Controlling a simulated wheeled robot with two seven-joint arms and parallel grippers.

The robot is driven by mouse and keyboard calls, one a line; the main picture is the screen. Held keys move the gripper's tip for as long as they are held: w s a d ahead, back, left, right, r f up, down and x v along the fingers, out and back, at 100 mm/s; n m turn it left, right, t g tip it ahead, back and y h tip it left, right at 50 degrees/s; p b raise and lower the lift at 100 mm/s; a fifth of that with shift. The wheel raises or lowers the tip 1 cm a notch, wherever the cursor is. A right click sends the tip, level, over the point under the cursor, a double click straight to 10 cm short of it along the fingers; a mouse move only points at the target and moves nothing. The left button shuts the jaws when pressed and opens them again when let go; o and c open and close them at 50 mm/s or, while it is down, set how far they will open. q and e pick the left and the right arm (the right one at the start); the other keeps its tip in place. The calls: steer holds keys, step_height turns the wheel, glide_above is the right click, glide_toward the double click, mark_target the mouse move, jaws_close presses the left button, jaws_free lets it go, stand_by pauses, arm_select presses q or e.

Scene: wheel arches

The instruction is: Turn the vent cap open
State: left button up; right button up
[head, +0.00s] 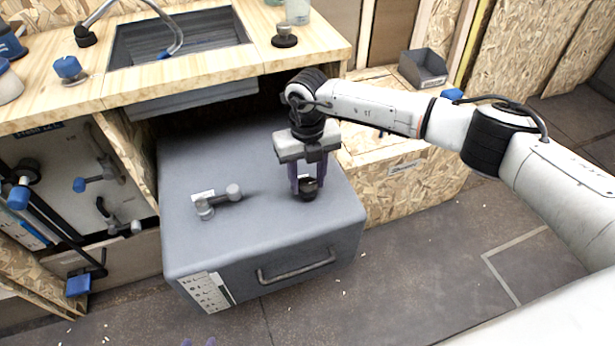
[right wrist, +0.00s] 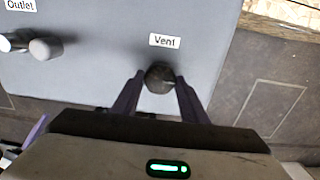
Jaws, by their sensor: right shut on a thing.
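The vent cap (head: 307,191) is a small dark round knob on top of the grey tank (head: 250,240), near its right side. In the right wrist view the cap (right wrist: 159,78) sits just below a white "Vent" label (right wrist: 164,41). My right gripper (head: 308,187) points down with its purple fingers on both sides of the cap, shut on it. The fingers hide part of the cap's sides.
A grey outlet fitting (head: 218,200) lies left of the cap on the tank top. A handle (head: 296,265) is on the tank's front. A wooden counter with a sink (head: 180,38) overhangs the tank's back. Floor in front is clear.

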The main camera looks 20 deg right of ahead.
mark_target(308, 184)
stand_by(0.4)
steer(key=o, duration=1)
steer(key=shift+o, duration=0.2)
step_height(308, 184, up, 10)
steer(key=shift+r+p, duration=0.25)
steer(key=shift+p, duration=0.1)
